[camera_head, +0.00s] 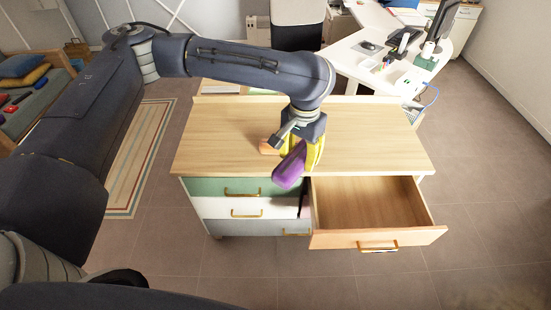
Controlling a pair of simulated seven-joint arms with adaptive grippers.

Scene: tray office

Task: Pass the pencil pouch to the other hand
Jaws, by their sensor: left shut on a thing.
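The pencil pouch (290,167), purple, hangs tilted below my left gripper (298,146), over the front edge of the wooden cabinet top. The left gripper points down and is shut on the pouch. Its fingers partly hide the pouch's upper end. A yellow shape (316,153) and a small orange shape (267,147) show right beside the gripper; I cannot tell whether they belong to the pouch or are separate things. My right gripper is not in view.
The cabinet top (380,140) is otherwise largely clear. An open, empty-looking drawer (365,203) juts out at the cabinet's right front. Closed green, white and grey drawers are on the left. A white desk (370,45) with office items stands behind.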

